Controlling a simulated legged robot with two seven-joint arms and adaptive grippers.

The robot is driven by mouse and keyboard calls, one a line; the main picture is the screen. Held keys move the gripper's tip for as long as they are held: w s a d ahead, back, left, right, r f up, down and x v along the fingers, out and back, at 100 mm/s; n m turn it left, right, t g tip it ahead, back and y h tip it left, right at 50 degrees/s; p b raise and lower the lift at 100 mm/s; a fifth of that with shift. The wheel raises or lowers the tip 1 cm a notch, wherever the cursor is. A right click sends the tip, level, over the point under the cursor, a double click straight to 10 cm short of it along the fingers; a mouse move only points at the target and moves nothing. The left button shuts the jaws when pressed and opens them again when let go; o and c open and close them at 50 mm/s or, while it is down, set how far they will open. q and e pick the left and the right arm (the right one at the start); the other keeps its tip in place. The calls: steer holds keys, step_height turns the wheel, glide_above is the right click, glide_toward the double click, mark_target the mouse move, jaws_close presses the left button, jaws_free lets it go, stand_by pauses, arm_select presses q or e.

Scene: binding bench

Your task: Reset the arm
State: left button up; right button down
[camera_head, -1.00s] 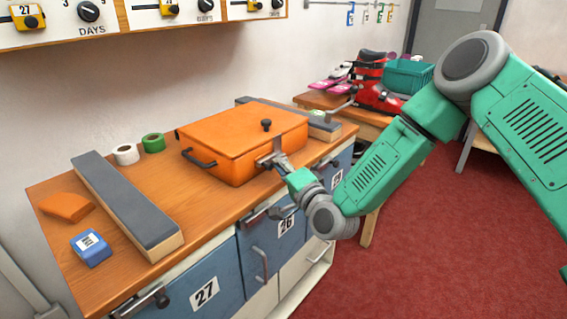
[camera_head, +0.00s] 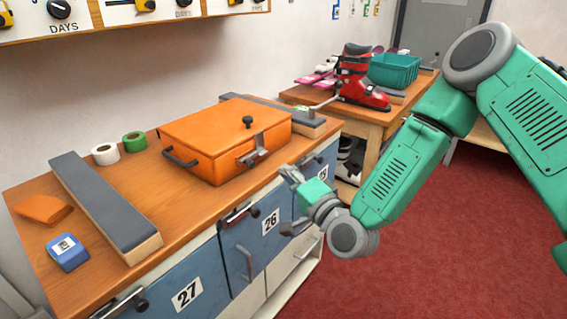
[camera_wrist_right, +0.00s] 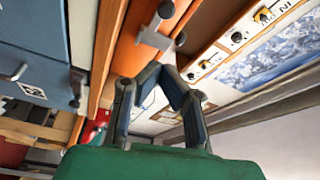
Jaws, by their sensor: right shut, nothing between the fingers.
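My right arm is green and grey and comes in from the right in the head view. Its gripper (camera_head: 287,172) is in front of the bench, to the right of the orange box and apart from it. The right gripper also shows in the wrist view (camera_wrist_right: 158,72), its fingertips together and nothing between them. The orange box (camera_head: 215,130) stands shut on the bench, with a black knob on its lid, a dark handle on its left and a metal latch (camera_head: 252,157) on its front. My left gripper is not in view.
The wooden bench (camera_head: 165,205) holds grey-topped blocks (camera_head: 105,203), tape rolls (camera_head: 134,142), an orange piece (camera_head: 43,208) and a blue box (camera_head: 67,252). Numbered blue doors (camera_head: 245,243) are below. A red boot (camera_head: 360,80) and teal crate (camera_head: 394,69) stand behind. Red floor (camera_head: 440,230) is open at right.

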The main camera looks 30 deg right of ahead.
steer(key=s+a+f+n+g+y, duration=0.1)
steer(key=s+a+f+n+g, duration=0.1)
steer(key=s+f+n+g, duration=0.5)
steer(key=s+a+f+g, duration=0.25)
steer(key=s+f, duration=0.25)
steer(key=f, duration=0.6)
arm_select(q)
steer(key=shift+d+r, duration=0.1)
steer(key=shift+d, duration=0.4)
arm_select(e)
steer(key=s+d+f+n+g+h, duration=0.1)
steer(key=s+d+f+n+g, duration=0.1)
steer(key=s, duration=0.5)
steer(key=s+d+f+n+g+h, duration=0.1)
steer(key=s+d+f+n+g, duration=0.1)
steer(key=s, duration=0.6)
steer(key=s+d+f+n+g+h, duration=0.1)
steer(key=s+d+f+n+g, duration=0.1)
steer(key=s, duration=0.5)
steer(key=shift+s+d+f+n+g, duration=0.15)
steer(key=shift+d+f+n+g, duration=0.35)
steer(key=shift+f+g, duration=1.05)
